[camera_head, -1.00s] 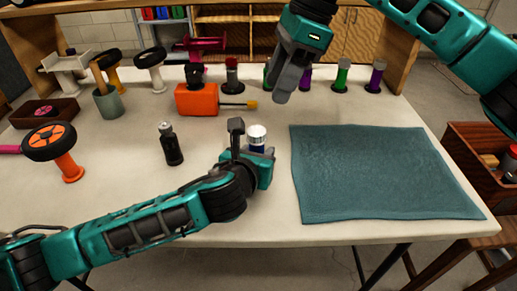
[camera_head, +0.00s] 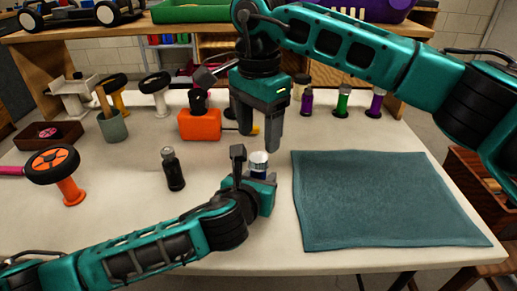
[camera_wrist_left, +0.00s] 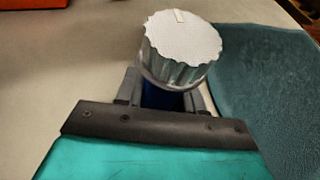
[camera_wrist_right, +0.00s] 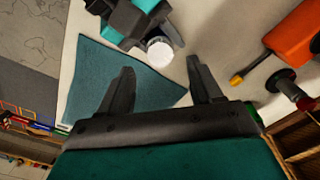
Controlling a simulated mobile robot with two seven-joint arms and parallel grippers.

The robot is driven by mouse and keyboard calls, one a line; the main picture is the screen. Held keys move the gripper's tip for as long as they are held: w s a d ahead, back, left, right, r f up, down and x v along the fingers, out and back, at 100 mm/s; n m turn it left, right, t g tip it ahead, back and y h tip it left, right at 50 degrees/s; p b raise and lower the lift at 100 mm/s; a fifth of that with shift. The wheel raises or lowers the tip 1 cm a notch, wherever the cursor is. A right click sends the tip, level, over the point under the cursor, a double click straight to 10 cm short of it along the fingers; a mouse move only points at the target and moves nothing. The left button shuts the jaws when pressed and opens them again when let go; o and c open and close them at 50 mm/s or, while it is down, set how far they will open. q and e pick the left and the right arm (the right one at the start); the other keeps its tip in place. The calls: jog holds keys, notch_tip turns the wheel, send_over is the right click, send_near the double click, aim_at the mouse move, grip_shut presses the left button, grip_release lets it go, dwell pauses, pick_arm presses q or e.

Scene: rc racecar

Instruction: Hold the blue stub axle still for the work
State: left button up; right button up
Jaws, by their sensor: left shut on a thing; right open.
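The blue stub axle (camera_head: 259,172) stands upright on the table with a silver-white ribbed cap (camera_head: 258,158) at its top. In the left wrist view its ribbed cap (camera_wrist_left: 182,45) hides most of the blue body (camera_wrist_left: 160,97). My left gripper (camera_head: 250,168) is shut around the blue body below the cap. My right gripper (camera_head: 259,136) points down, open and empty, above and slightly behind the axle. In the right wrist view its fingers (camera_wrist_right: 162,85) are spread apart, with the white cap (camera_wrist_right: 160,52) showing beyond them.
A teal mat (camera_head: 385,200) lies right of the axle. An orange box-shaped tool (camera_head: 199,124) lies behind. Several coloured stub axles, such as a green one (camera_head: 342,101), stand along the back. A wheel on an orange stand (camera_head: 55,168) is far left.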

aim_at(259, 157)
notch_tip(259, 157, down, 5)
jog(key=shift+r, duration=0.1)
dwell(0.3)
jog(key=c, duration=1)
